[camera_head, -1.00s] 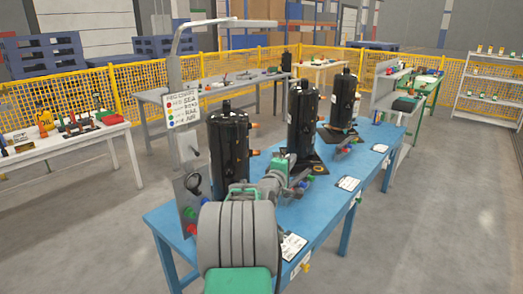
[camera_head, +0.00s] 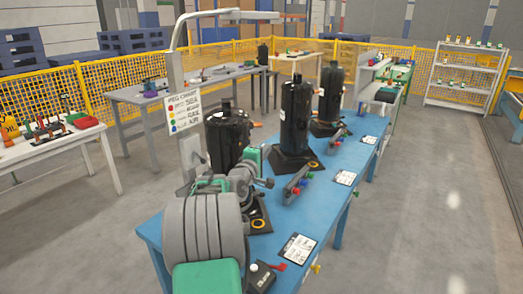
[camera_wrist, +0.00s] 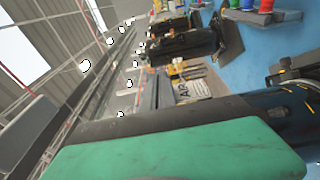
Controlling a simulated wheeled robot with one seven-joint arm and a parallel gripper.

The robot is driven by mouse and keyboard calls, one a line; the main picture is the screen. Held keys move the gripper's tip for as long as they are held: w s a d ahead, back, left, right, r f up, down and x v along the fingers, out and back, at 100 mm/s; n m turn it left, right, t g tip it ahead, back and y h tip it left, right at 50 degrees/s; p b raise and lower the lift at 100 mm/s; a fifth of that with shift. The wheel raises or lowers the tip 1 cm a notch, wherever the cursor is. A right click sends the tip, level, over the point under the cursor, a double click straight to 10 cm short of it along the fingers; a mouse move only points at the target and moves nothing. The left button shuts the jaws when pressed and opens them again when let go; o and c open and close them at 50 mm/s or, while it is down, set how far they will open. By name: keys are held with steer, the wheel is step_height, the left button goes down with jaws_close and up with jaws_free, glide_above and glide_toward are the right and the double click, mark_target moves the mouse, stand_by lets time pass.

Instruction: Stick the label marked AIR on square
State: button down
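My gripper (camera_head: 262,178) is over the near end of the blue table, close to the nearest black compressor (camera_head: 226,138). In the wrist view, a small white patch with dark letters that look like part of AIR (camera_wrist: 192,88) shows just past the dark edge of my gripper. I cannot tell whether it is held or lies beyond. My gripper's fingertips are not clear in either view. Two more black compressors, the middle one (camera_head: 295,118) and the far one (camera_head: 330,93), stand upright on the table. I cannot pick out the label's target square.
The blue table (camera_head: 325,212) carries peg racks (camera_head: 296,186) and white cards (camera_head: 298,247) along its right side. A chart sign (camera_head: 184,112) hangs on a grey post at left. A black box (camera_head: 261,278) sits at the near corner. Floor on the right is clear.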

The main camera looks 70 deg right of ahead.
steer(key=shift+w+d+b, duration=0.2)
steer(key=shift+w+b, duration=0.5)
steer(key=shift+w, duration=1.8)
steer(key=shift+w+d, duration=0.1)
steer(key=shift+w, duration=0.65)
stand_by(0.5)
steer(key=c, duration=1.6)
jaws_free()
